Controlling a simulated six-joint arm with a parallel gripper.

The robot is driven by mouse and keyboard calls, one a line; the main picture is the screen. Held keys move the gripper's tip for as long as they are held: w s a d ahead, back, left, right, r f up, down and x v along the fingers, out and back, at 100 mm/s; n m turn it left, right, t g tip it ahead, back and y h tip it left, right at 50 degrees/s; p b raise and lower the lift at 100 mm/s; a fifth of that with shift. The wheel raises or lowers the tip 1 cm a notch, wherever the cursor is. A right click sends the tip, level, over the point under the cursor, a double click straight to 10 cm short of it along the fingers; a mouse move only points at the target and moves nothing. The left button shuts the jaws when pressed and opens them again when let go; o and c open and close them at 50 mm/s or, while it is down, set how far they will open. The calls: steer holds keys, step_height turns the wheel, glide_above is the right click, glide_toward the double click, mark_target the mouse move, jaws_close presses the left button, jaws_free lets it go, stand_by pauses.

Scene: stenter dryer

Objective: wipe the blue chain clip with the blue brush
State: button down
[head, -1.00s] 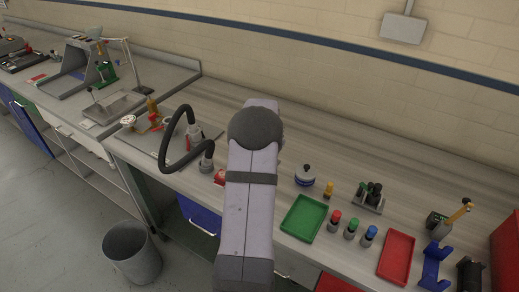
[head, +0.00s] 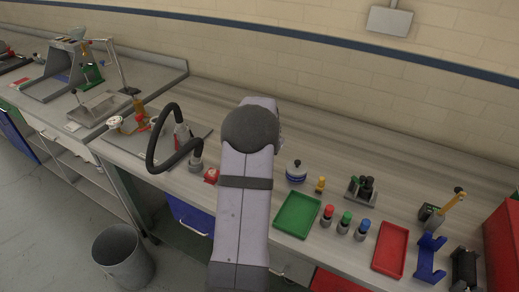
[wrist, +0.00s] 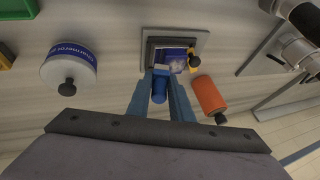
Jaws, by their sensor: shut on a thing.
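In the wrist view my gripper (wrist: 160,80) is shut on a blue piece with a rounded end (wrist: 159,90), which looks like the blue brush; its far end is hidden. Just beyond the fingertips is a grey square frame (wrist: 203,40) with a blue block (wrist: 175,54) inside, which may be the blue chain clip. A small yellow part (wrist: 194,61) sits at its right edge. I cannot tell whether the held piece touches the block. In the head view my arm hides the gripper and this spot.
A white jar with a blue band (wrist: 68,66) stands left of my gripper, and an orange cylinder (wrist: 209,95) is close on the right. In the head view a green tray (head: 297,215), a red tray (head: 390,250) and several capped bottles are on the bench right of my arm.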

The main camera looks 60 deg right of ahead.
steer(key=shift+w+r, duration=0.1)
steer(key=shift+w, duration=0.05)
steer(key=shift+w+p, duration=0.55)
steer(key=shift+p, duration=0.05)
steer(key=shift+w+p, duration=0.45)
steer(key=shift+w, duration=0.4)
steer(key=shift+w+p, duration=0.5)
steer(key=shift+w, duration=0.2)
steer(key=shift+w+p, duration=0.3)
steer(key=shift+w, duration=0.45)
steer(key=shift+f, duration=0.2)
steer(key=shift+d+r, duration=0.1)
steer(key=shift+d, duration=0.05)
